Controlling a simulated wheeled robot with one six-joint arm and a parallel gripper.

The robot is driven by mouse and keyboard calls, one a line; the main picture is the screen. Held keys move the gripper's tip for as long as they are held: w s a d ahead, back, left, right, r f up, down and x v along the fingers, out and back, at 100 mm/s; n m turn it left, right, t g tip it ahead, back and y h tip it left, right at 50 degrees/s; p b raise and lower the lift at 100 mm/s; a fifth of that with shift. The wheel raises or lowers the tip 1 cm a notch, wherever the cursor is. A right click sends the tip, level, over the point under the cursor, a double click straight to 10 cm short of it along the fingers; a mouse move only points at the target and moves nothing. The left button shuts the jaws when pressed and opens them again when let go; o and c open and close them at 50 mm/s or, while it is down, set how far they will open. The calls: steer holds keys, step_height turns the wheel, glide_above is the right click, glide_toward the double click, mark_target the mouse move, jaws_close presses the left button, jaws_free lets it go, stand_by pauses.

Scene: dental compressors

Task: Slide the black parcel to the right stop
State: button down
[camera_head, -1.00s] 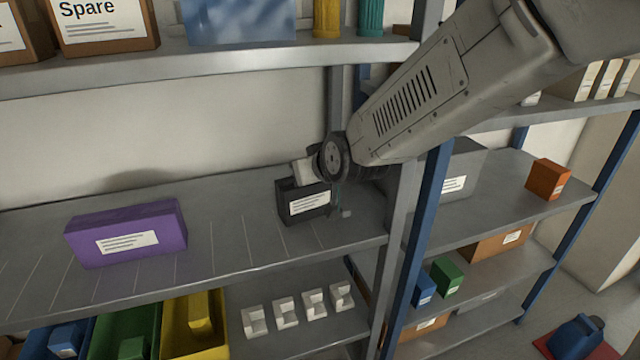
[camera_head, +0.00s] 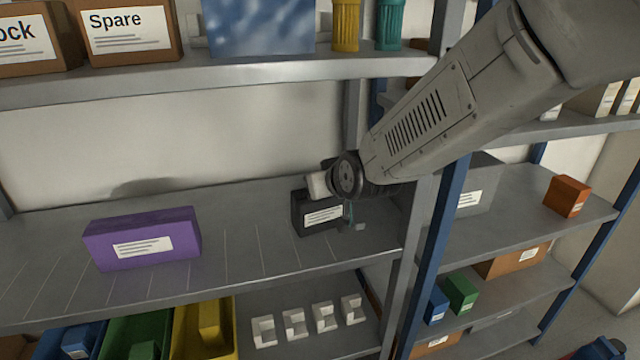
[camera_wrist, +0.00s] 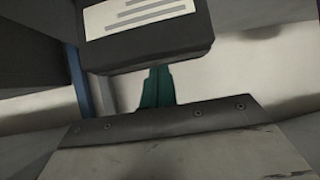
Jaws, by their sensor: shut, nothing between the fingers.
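The black parcel (camera_head: 318,215) with a white label stands on the middle shelf, near its right end. It also shows at the top of the wrist view (camera_wrist: 150,50), label towards the camera. My gripper (camera_head: 348,213) is at the parcel's right side, low by the shelf. Its teal fingers are together and empty, and in the wrist view they show (camera_wrist: 156,90) at the parcel's edge. I cannot tell whether they touch it. A small pale piece (camera_head: 360,227) lies right of the fingers; I cannot tell whether it is the right stop.
A purple box (camera_head: 142,240) stands farther left on the same shelf (camera_head: 225,265), which has thin pale lines across it. Bare shelf lies between the two boxes. A blue upright post (camera_head: 440,240) stands to the right. An upper shelf (camera_head: 270,70) carries boxes and canisters.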

steer(key=shift+s+d+f, duration=0.15)
steer(key=shift+s+f, duration=0.2)
steer(key=shift+f, duration=0.3)
steer(key=shift+r, duration=0.85)
steer(key=s+d, duration=0.5)
steer(key=s, duration=0.5)
steer(key=w+a, duration=0.1)
steer(key=w, duration=0.3)
steer(key=w+a, duration=0.2)
steer(key=w, duration=0.2)
steer(key=w+a, duration=0.2)
steer(key=w, duration=0.2)
steer(key=shift+w+a+f, duration=0.1)
steer(key=shift+w+f, duration=0.15)
steer(key=shift+w, duration=0.05)
steer(key=shift+s+f, duration=0.1)
steer(key=shift+f, duration=0.35)
